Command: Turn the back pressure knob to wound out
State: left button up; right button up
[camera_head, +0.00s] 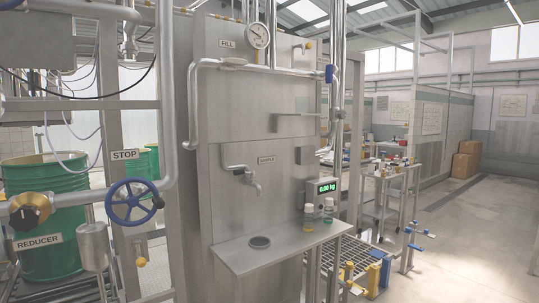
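No label reading back pressure can be made out. A black knob on a brass-coloured round body (30,212) sits on a pipe at the far left, above a REDUCER label (39,241). I cannot tell whether it is the back pressure knob or how far it is wound. A small yellow knob (140,262) sits lower, right of the reducer. A blue handwheel (134,202) stands below a STOP label (125,155). Neither of my grippers is in view.
A steel panel with a gauge (258,35), a sample tap (254,186) and a shelf (285,247) holding two small bottles fills the middle. A scale display (328,188) reads 0.00 kg. Green drums (45,265) stand behind the left pipes. Open floor (475,225) lies at right.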

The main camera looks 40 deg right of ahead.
aim_at(341, 113)
jog(key=z, duration=1.6)
jog(key=i+l, duration=0.45)
jog(key=i, duration=0.2)
jog(key=i+l, duration=0.45)
jog(key=i, duration=0.15)
jog(key=i+l, duration=0.45)
jog(key=i, duration=0.2)
